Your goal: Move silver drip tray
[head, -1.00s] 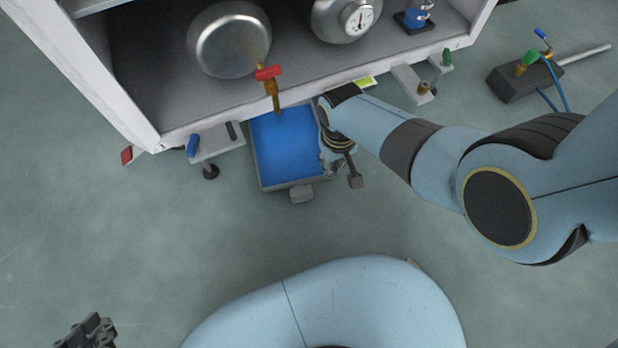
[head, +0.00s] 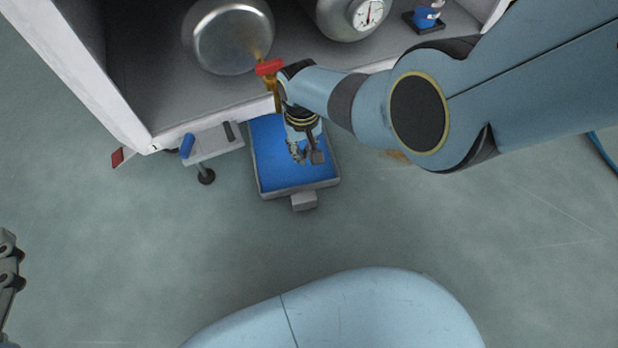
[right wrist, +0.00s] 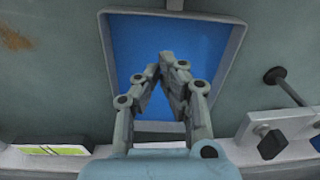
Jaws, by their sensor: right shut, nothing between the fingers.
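The silver drip tray (head: 262,192) has a grey rim and a blue inside. It sits on the floor against the front of the grey cabinet, with a small grey tab (head: 304,201) on its near edge. My right gripper (head: 308,160) is above the tray's inside, shut and empty. The right wrist view shows the gripper (right wrist: 167,58) in front of the blue, with the tray's rim (right wrist: 180,15) around it. Whether the fingers touch the tray, I cannot tell. Part of my left gripper (head: 8,275) shows at the left edge, away from the tray; its fingertips are not clear.
The cabinet's front edge (head: 200,127) runs behind the tray. The floor in front is clear.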

